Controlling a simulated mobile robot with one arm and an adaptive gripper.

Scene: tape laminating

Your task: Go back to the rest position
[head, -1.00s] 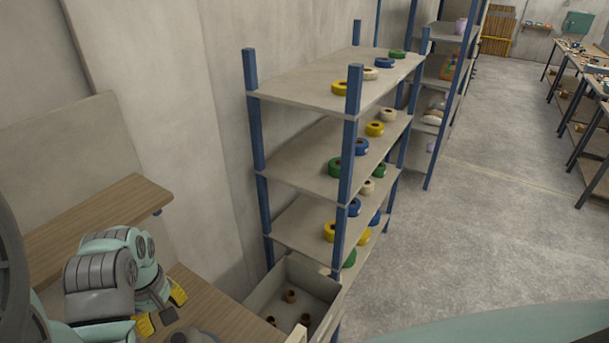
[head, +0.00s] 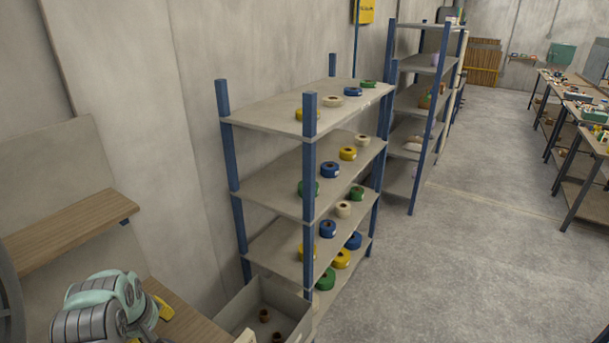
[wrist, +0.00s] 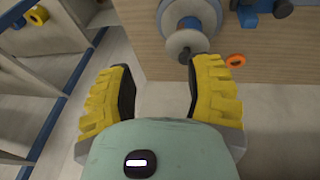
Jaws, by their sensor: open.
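My gripper (wrist: 160,92) shows in the wrist view with its two yellow ridged fingers spread apart. Nothing is between them. Beyond the fingertips is the edge of a wooden worktop (wrist: 152,45) with a grey spool-like device (wrist: 190,22) on it. An orange ring (wrist: 236,60) lies beside the device. In the head view my arm is at the lower left over the wooden workbench (head: 190,318); only part of a yellow finger (head: 164,308) shows there, and the rest of the gripper is hidden.
A blue-posted shelf rack (head: 265,193) with several coloured tape rolls stands right of the bench. A grey bin (head: 240,312) with small brown rolls sits between them. A second rack (head: 410,115) stands farther back. Worktables (head: 575,115) line the right. The concrete floor (head: 460,250) between is clear.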

